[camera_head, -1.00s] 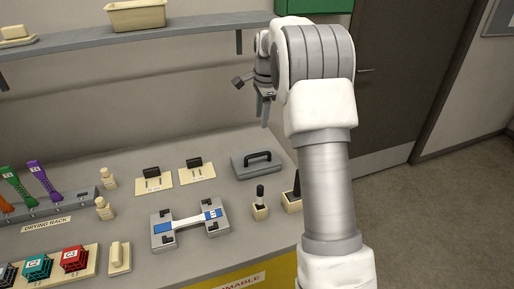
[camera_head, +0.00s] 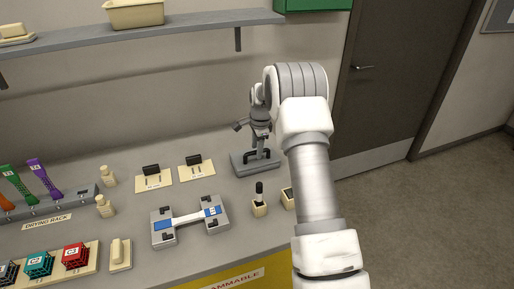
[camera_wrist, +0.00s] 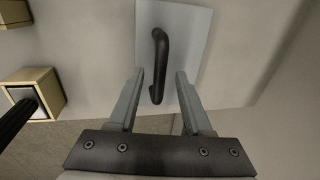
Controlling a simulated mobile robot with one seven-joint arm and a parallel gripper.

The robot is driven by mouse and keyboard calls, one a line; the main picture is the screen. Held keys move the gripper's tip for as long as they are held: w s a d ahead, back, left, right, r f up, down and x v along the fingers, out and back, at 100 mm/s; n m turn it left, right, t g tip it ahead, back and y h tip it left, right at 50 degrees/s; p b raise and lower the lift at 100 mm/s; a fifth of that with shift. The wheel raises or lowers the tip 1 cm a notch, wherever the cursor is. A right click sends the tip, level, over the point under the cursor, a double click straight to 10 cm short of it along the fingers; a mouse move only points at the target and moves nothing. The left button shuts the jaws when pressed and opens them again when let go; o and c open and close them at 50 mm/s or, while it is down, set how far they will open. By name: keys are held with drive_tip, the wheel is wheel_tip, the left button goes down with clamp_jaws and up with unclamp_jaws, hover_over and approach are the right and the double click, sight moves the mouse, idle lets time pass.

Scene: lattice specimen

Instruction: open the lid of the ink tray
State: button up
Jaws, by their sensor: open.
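The ink tray is a flat grey box with a black arched handle on its lid (camera_head: 240,168), at the right back of the bench. In the wrist view the lid (camera_wrist: 195,35) is a pale plate with the black handle (camera_wrist: 159,65) across it. The lid looks closed. My gripper (camera_head: 260,143) is above the tray in the head view and hides part of the handle. In the wrist view my gripper (camera_wrist: 160,75) is open, with one finger on each side of the handle's near end. I cannot tell whether the fingers touch it.
A small holder with a black-handled tool (camera_head: 259,206) stands in front of the tray. A second holder (camera_head: 287,198) is beside it, partly behind my arm. A grey fixture with a specimen (camera_head: 190,222) lies to the left. A shelf (camera_head: 200,27) runs above.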

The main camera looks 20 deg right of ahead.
drive_tip(key=shift+f, duration=0.1)
clamp_jaws()
idle(1.4)
